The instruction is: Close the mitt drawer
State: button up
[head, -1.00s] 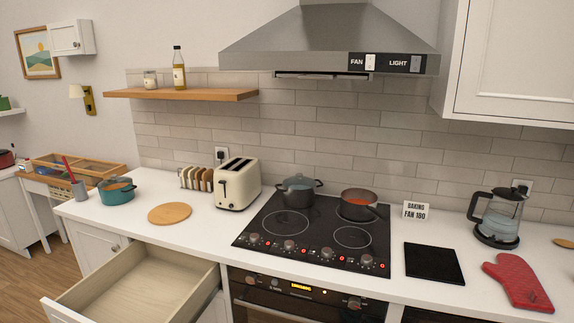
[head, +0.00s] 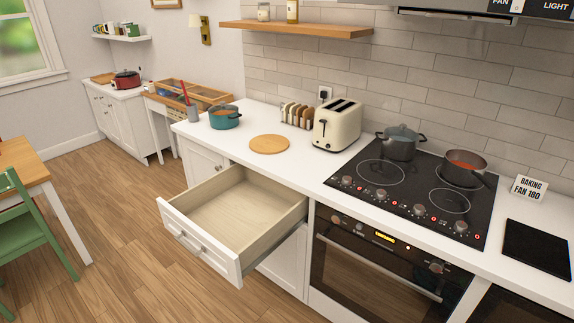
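The mitt drawer (head: 238,205) stands pulled far out from the white counter, left of the oven, in the head view. Its inside is bare pale wood and looks empty. Its white front panel (head: 198,243) faces the lower left and carries a metal bar handle (head: 187,242). My gripper is not in view.
The counter (head: 285,172) above holds a round wooden board (head: 269,144), a teal pot (head: 225,117), a toaster (head: 338,125) and a hob (head: 410,195) with two pots. An oven (head: 375,265) is right of the drawer. A green chair (head: 30,235) and wooden table (head: 25,165) stand at left. The floor (head: 120,240) between is clear.

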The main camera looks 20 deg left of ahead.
aim_at(233, 220)
jog(key=z, duration=1.1)
jog(key=k, duration=0.1)
jog(key=u, duration=2.85)
jog(key=k, duration=0.6)
jog(key=z, duration=0.1)
jog(key=i, duration=0.6)
